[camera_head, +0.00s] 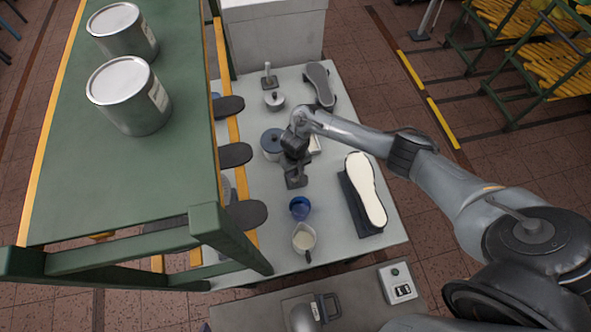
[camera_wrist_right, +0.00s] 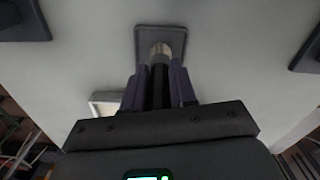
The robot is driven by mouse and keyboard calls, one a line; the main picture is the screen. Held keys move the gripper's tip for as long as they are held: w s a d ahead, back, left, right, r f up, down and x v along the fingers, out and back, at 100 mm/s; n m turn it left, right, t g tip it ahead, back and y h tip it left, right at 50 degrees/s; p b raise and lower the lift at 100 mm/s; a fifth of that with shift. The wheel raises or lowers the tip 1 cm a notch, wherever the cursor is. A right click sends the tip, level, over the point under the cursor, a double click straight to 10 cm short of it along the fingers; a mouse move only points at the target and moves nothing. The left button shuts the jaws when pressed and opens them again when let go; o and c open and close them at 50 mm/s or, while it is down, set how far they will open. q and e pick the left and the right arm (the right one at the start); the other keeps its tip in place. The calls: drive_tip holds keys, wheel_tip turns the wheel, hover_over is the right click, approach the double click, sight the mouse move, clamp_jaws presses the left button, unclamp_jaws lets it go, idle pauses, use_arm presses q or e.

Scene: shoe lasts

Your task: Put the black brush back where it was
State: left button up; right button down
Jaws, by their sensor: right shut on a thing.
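My right gripper (camera_head: 296,168) points down over the middle of the light table, and it also shows in the right wrist view (camera_wrist_right: 160,70). Its dark fingers are shut on the black brush (camera_wrist_right: 158,92), around its black handle. A pale metallic part (camera_wrist_right: 160,52) shows beyond the fingers. It stands over a dark square plate (camera_wrist_right: 144,36) on the table; I cannot tell whether it touches the plate. In the head view the brush is largely hidden by the gripper. My left gripper is not in view.
A blue cup (camera_head: 300,208) and a white jug (camera_head: 304,238) stand in front of the gripper. A pale-soled last (camera_head: 366,188) lies right. A blue-lidded pot (camera_head: 270,140) stands behind left. The green shelf (camera_head: 190,100) borders the left side.

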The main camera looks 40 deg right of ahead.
drive_tip(key=c, duration=1.4)
unclamp_jaws()
drive_tip(key=shift+f, duration=0.15)
drive_tip(key=o, duration=0.5)
wheel_tip(320, 180, up, 6)
drive_tip(key=shift+r+p, duration=0.2)
drive_tip(key=shift+p, duration=0.8)
wheel_tip(320, 180, up, 6)
drive_tip(key=p, duration=0.4)
